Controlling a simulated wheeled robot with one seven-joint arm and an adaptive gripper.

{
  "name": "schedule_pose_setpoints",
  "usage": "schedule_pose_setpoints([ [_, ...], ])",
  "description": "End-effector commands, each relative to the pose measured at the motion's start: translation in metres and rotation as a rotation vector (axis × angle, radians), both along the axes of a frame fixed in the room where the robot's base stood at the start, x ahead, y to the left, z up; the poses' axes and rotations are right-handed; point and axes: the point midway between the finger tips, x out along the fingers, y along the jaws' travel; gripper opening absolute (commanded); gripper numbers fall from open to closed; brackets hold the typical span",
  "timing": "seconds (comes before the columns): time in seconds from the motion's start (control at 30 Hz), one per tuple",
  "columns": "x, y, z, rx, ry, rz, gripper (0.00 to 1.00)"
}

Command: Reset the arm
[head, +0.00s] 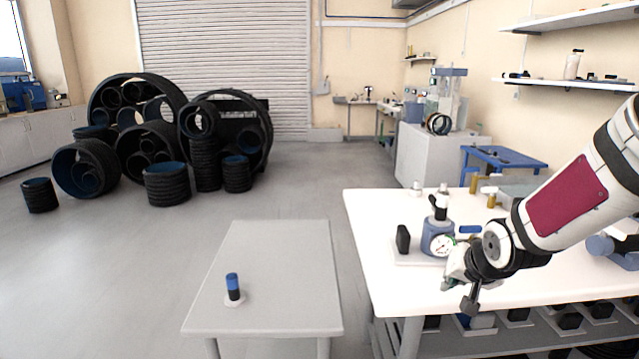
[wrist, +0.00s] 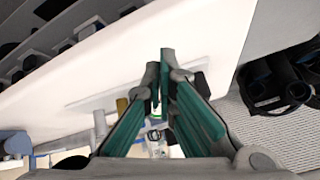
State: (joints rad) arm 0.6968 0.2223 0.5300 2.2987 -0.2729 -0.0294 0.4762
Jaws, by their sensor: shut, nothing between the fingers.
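My arm reaches in from the right in the head view, with a white link and a dark red panel. My gripper (head: 468,300) hangs over the front left part of the white workbench (head: 375,230), in front of a blue device with a round dial gauge (head: 440,240). In the wrist view my gripper (wrist: 163,60) shows its two green-padded fingers with their tips together. The fingers are shut and nothing shows between them.
A grey table (head: 290,260) at the left carries a small blue and black cylinder (head: 233,287) on a round base. Brass-coloured weights (head: 474,184) stand behind the gauge. A black block (head: 403,239) stands left of it. Large black pipe rings (head: 90,165) lie on the floor at the back left; the floor between is clear.

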Motion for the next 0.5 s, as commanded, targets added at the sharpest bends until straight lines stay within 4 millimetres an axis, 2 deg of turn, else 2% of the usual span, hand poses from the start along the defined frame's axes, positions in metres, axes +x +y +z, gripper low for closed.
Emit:
schedule_pose_setpoints([
  [0.03,-0.011,0.006,0.014,-0.052,0.016,0.020,0.00],
  [0.2,-0.057,0.018,0.053,-0.184,0.085,0.069,0.00],
  [0.37,-0.106,0.032,0.088,-0.258,0.131,0.113,0.00],
  [0.5,-0.153,0.046,0.113,-0.282,0.158,0.157,0.00],
])
